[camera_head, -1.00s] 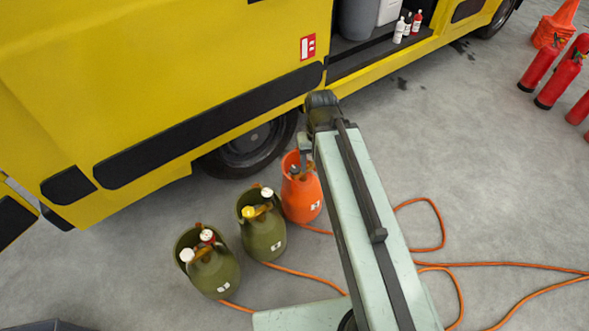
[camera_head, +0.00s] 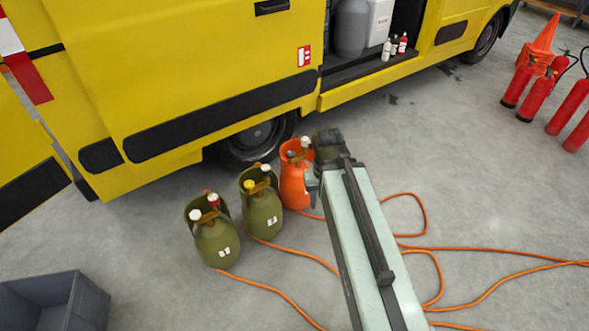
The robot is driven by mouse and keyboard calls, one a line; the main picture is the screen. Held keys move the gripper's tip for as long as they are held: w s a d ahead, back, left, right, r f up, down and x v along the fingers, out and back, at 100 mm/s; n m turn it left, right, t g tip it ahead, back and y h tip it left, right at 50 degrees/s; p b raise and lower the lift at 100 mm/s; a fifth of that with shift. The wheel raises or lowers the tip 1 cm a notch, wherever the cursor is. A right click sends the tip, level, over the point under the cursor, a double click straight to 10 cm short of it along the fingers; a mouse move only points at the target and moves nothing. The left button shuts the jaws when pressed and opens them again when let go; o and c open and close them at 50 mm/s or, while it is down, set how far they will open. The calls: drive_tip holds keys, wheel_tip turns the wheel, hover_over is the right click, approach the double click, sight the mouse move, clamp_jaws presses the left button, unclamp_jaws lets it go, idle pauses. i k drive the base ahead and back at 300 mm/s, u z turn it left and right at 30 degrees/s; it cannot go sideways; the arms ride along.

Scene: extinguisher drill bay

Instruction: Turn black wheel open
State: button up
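An orange gas cylinder (camera_head: 294,186) stands upright on the floor by the van's wheel. In its open collar I see a small dark wheel (camera_head: 291,155), which looks black, and a white cap (camera_head: 305,142). My gripper (camera_head: 312,184) is at the far end of my pale green arm, just right of the orange cylinder. Its fingers are mostly hidden by the arm's end, so I cannot tell whether they are open or touching anything. A middle green cylinder (camera_head: 262,215) has a yellow and a white knob. A left green cylinder (camera_head: 217,243) has a white and a red knob.
A yellow van (camera_head: 200,60) stands close behind the cylinders. Orange hoses (camera_head: 500,281) lie across the floor. A grey crate (camera_head: 85,305) is at the lower left. Red extinguishers (camera_head: 536,90) and an orange cone (camera_head: 540,38) stand at the right. The floor at right centre is otherwise clear.

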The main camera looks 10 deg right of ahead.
sight(290, 153)
drive_tip(key=z, duration=0.45)
drive_tip(key=i, duration=1.75)
drive_tip(key=u, duration=0.75)
drive_tip(key=k, duration=0.85)
drive_tip(key=u, duration=0.15)
drive_tip(key=i, duration=0.85)
drive_tip(key=z, duration=0.1)
